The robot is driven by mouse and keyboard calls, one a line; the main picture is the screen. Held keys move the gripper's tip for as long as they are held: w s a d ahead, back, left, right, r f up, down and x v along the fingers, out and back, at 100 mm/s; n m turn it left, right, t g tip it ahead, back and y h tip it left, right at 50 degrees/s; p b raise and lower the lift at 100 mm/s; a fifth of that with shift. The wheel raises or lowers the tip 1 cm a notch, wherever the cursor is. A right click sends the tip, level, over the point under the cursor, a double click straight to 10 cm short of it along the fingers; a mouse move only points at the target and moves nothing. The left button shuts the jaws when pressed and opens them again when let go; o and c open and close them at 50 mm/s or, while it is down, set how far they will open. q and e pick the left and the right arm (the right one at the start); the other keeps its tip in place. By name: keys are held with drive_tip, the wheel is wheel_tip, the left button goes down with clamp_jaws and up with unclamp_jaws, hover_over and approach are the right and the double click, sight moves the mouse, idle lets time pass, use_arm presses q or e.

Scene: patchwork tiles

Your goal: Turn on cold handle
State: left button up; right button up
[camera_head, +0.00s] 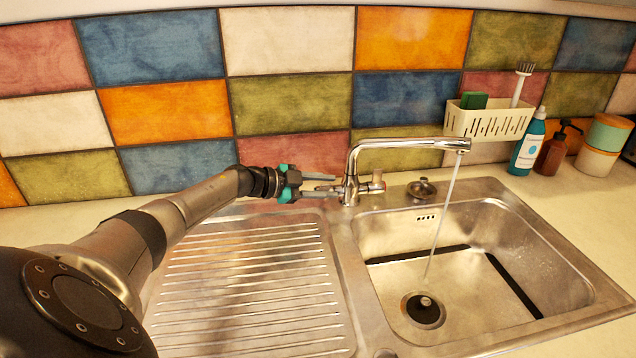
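The chrome faucet (352,165) stands behind the sink, its spout reaching right over the basin. A stream of water (444,215) falls from the spout towards the drain. A short handle (376,185) sticks out on the faucet's right side. My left gripper (324,186) is at the faucet's left side, its two fingers apart and pointing right. The left handle is between or right beside the fingertips and partly hidden; I cannot tell whether they touch it. No marking shows which handle is cold. My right gripper is out of view.
The steel basin (562,285) is empty apart from water at the drain (423,309). A ribbed drainboard (245,285) lies below my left arm.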

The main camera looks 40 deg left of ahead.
use_arm(q)
drive_tip(key=p+v, duration=0.5)
drive_tip(key=v, duration=1)
drive_tip(key=shift+s+a, duration=0.1)
idle(0.5)
drive_tip(key=shift+r, duration=0.1)
